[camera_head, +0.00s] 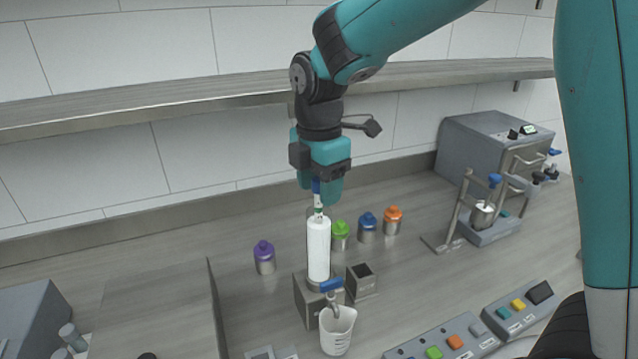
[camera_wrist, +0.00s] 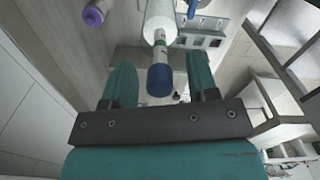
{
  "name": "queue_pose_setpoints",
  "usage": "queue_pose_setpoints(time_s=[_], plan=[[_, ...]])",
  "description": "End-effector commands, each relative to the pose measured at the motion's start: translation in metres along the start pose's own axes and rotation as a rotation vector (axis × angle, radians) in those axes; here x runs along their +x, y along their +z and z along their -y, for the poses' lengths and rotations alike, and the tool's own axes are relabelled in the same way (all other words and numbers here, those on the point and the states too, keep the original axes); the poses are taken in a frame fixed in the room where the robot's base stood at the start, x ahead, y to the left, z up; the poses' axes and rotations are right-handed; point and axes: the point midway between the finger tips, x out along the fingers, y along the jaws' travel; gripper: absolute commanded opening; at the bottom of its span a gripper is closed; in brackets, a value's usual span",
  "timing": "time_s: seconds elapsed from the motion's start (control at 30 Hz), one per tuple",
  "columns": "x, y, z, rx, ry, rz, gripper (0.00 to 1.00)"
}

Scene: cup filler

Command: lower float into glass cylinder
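The float shows its blue knob (camera_head: 316,186) and a thin pale stem (camera_head: 318,202) with a green band; the knob also shows in the wrist view (camera_wrist: 160,80). The stem stands upright at the top of a tall white cylinder (camera_head: 318,248), also in the wrist view (camera_wrist: 159,18). I cannot tell clear glass from white float body there. The cylinder is upright on a grey metal block (camera_head: 311,302) with a blue-handled tap (camera_head: 331,285). My gripper (camera_head: 320,192) is above the cylinder. Its fingers (camera_wrist: 160,72) are apart on both sides of the knob, with visible gaps.
A white beaker (camera_head: 337,331) stands under the tap. Purple (camera_head: 264,258), green (camera_head: 340,235), blue (camera_head: 367,228) and orange (camera_head: 392,221) capped bottles stand around behind. A small square metal holder (camera_head: 361,282) is right of the cylinder. A shelf (camera_head: 150,105) runs behind my arm.

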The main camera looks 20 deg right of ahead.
Motion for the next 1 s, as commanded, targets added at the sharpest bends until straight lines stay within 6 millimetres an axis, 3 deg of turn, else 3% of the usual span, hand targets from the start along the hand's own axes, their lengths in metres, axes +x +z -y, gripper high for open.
queue_pose_setpoints(time_s=[0.23, 0.37, 0.8, 1.0], plan=[[-0.003, 0.000, 0.000, 0.000, 0.001, 0.000, 0.54], [-0.017, 0.000, -0.001, 0.000, 0.005, 0.000, 0.54], [-0.124, 0.000, -0.001, 0.000, 0.006, 0.000, 0.54], [-0.160, 0.000, -0.001, 0.000, 0.003, 0.000, 0.54]])
